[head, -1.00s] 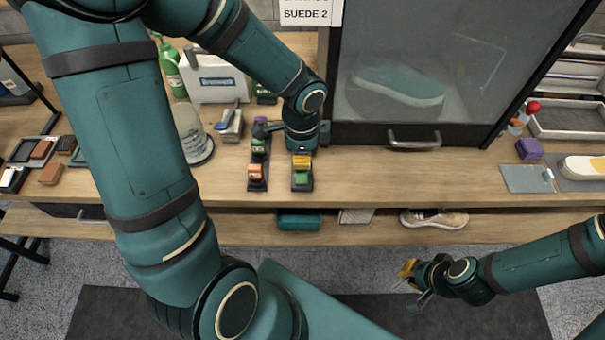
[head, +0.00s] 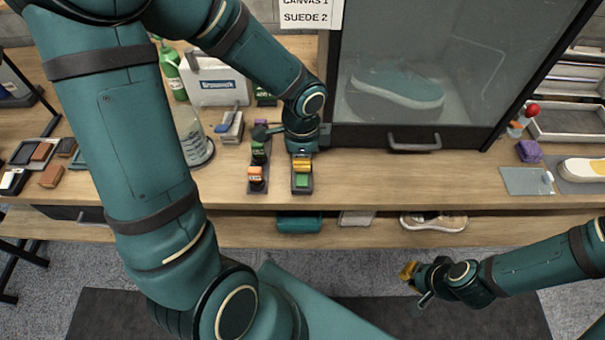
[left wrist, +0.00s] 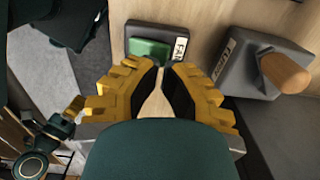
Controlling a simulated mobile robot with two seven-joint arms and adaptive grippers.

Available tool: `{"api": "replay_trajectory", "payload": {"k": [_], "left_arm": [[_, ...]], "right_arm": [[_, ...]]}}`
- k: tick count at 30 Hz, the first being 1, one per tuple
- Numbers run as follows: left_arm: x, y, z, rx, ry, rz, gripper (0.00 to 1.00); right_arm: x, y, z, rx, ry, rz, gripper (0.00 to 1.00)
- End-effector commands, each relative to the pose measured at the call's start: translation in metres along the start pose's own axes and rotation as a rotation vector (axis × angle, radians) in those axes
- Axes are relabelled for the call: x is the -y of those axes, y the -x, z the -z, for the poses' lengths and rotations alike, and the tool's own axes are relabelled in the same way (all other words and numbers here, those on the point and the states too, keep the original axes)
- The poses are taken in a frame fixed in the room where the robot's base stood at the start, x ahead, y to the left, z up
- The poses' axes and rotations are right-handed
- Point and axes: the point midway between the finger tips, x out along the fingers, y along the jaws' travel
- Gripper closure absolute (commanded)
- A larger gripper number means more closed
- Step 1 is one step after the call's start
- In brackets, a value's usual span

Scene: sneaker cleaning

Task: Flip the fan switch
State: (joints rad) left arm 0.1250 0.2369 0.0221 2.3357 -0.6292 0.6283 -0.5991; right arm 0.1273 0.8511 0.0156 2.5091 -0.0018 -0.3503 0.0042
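The fan switch is a green rocker on a dark base labelled FAN (left wrist: 150,48) in the left wrist view. In the head view its green part (head: 302,181) shows on the bench's front area. My left gripper (head: 302,164) points down just behind it. In the left wrist view the yellow fingertips of my left gripper (left wrist: 163,68) are close together with a narrow gap and nothing between them. They are beside the green rocker; contact is unclear. My right gripper (head: 409,270) hangs off the bench's front edge, its finger opening too small to tell.
A second control box with an orange knob (head: 256,173) stands left of the fan switch; it also shows in the left wrist view (left wrist: 285,72). A glass cabinet (head: 440,90) holding a sneaker stands behind right. Bench space (head: 400,180) right of the switch is clear.

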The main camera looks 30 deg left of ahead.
Motion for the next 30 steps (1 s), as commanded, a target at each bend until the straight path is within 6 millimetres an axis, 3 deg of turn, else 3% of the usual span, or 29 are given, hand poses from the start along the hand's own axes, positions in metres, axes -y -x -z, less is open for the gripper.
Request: {"api": "replay_trajectory", "payload": {"k": [30], "left_arm": [[0.0,-0.01,0.0,0.0,0.0,0.0,1.0]], "right_arm": [[-0.003,-0.008,-0.001,0.0,0.0,0.0,1.0]]}}
